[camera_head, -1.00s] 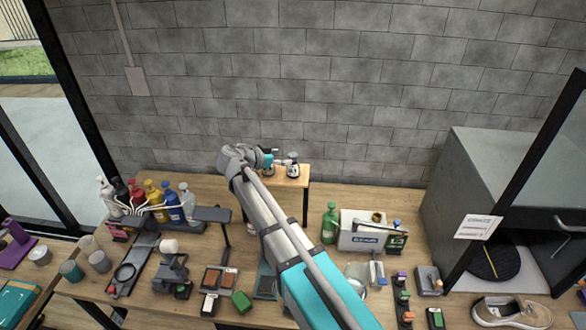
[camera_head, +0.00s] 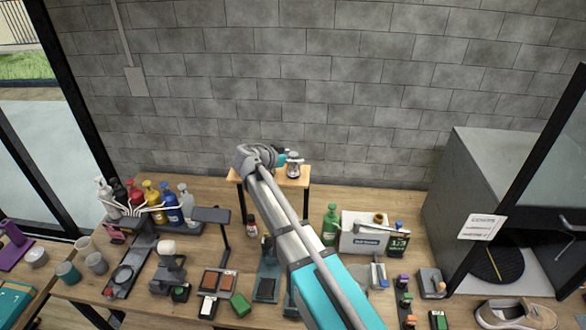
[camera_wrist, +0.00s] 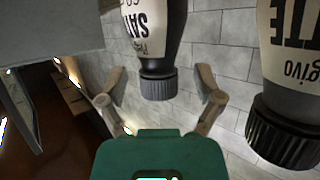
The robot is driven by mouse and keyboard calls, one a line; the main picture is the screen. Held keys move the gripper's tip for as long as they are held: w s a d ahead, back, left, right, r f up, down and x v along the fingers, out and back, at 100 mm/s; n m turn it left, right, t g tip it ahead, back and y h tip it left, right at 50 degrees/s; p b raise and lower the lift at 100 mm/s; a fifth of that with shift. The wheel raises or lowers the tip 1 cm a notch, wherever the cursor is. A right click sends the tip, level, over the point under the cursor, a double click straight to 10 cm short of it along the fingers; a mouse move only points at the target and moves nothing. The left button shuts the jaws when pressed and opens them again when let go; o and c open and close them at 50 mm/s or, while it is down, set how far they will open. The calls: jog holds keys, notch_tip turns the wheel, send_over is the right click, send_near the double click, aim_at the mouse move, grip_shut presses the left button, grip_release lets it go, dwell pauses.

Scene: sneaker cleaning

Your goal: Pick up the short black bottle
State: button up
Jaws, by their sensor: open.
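In the wrist view, a dark bottle with a cream label and a ribbed dark cap (camera_wrist: 158,84) appears upside down, lined up between the two fingers of my gripper (camera_wrist: 160,98). The fingers are spread, with visible gaps on both sides of the cap. A second, similar bottle (camera_wrist: 285,125) is at the right edge, outside the fingers. In the head view, one bottle (camera_head: 293,166) stands upright on a small wooden stand (camera_head: 301,181), beside my gripper (camera_head: 292,159). The other bottle is hidden behind my arm there. I cannot tell which of the two is shorter.
A small red-capped bottle (camera_head: 251,226) stands on the table left of my arm. A green bottle (camera_head: 330,225) and a white box (camera_head: 360,238) are to the right. Several pump bottles (camera_head: 173,208) stand at the left. The grey block wall (camera_head: 350,100) is behind the stand.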

dwell(0.4)
grip_shut()
